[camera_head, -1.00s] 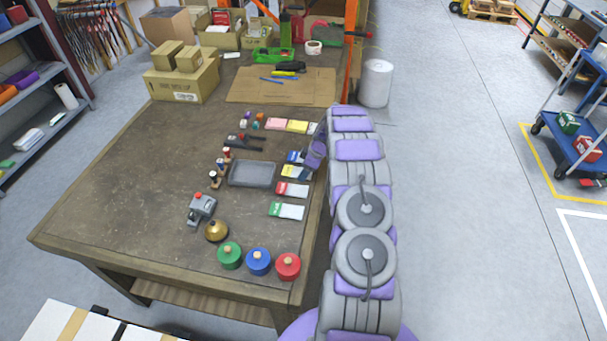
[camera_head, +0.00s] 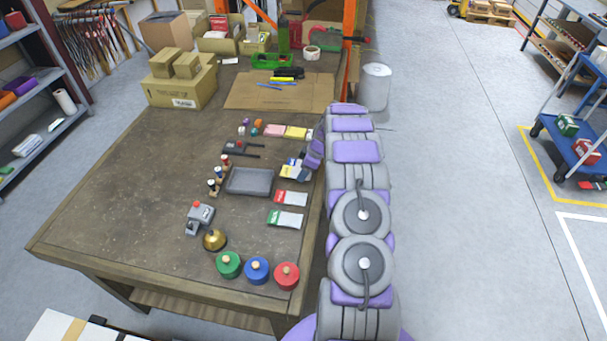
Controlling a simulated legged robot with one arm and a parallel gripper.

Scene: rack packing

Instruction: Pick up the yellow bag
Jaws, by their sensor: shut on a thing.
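The yellow bag (camera_head: 288,172), with a pale end, is at the right side of the brown workbench (camera_head: 130,160), above the red and white bag. My gripper (camera_head: 304,163) reaches in from the right and is shut on the yellow bag at its right end. The fingertips are small and partly hidden by my purple and grey arm. I cannot tell whether the bag is clear of the table. A blue patch (camera_head: 292,161) shows just above the yellow bag, largely covered.
A red bag (camera_head: 291,198) and a green bag (camera_head: 285,219) lie below. A grey tray (camera_head: 249,181) is to the left. Pink (camera_head: 273,130) and yellow (camera_head: 296,133) flat items lie above. Green, blue and red round weights stand at the front edge. The bench's left part is clear.

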